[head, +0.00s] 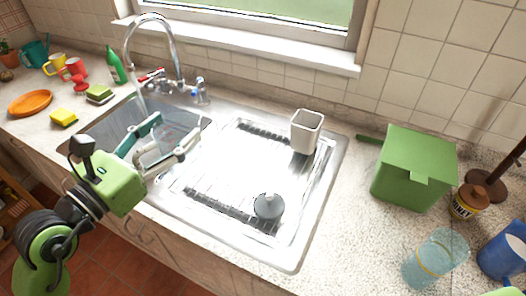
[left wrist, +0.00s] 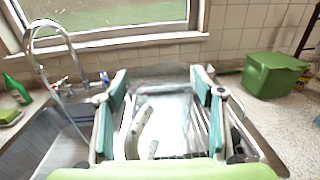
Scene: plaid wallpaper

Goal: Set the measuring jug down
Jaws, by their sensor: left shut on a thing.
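My left gripper (head: 172,136) is shut on a clear measuring jug (head: 153,147), which is hard to make out against the sink in the head view. In the left wrist view the jug (left wrist: 168,104) sits between the two teal-padded fingers of the left gripper (left wrist: 160,95), with a pale curved part that looks like its handle. In the head view the gripper and jug are over the right side of the sink basin, beside the drainboard (head: 225,165). Whether the jug touches anything below cannot be told.
A white square cup (head: 306,131) stands at the drainboard's back right and a grey round lid-like thing (head: 268,206) at its front. The drainboard's middle is clear. The tap (head: 150,35) rises behind the basin. A green box (head: 413,170) and a bluish glass (head: 436,258) are right.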

